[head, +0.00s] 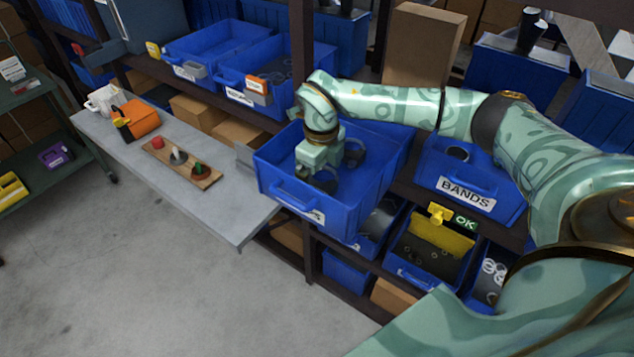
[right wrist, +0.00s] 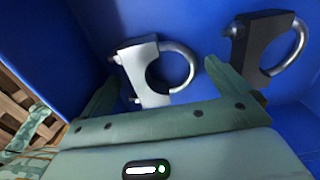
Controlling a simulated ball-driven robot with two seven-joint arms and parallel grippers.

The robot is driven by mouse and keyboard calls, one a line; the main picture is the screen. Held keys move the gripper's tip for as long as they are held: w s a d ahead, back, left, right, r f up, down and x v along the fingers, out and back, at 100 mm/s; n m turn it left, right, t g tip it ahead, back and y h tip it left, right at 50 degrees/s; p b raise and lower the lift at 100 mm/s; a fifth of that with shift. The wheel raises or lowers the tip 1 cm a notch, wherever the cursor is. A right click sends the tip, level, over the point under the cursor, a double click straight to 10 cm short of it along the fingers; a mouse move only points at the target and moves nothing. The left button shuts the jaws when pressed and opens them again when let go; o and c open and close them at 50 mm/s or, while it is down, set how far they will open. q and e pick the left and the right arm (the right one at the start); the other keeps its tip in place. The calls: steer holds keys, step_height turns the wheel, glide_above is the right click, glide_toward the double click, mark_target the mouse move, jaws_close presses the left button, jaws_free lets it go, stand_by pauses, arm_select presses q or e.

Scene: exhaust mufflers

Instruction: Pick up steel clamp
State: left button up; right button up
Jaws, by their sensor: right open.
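A light silver steel clamp (right wrist: 150,72) with a U-shaped bolt lies in a blue bin (head: 277,193). In the right wrist view it sits between and just ahead of the two spread fingers, not gripped. A darker clamp (right wrist: 262,48) of the same shape lies to its right, past the right finger; it also shows in the head view (head: 354,152). My right gripper (head: 319,176) is open and points down inside the bin; it also shows in the right wrist view (right wrist: 161,75). My left gripper is not in view.
The bin's walls surround my right gripper. A bin labelled BANDS (head: 467,192) stands to the right, and a bin with a yellow panel (head: 440,240) below. A grey table (head: 215,205) at left holds a wooden board (head: 183,165) and an orange item (head: 137,118).

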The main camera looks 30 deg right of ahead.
steer(key=shift+c, duration=0.3)
steer(key=c, duration=0.9)
steer(key=shift+c, duration=0.2)
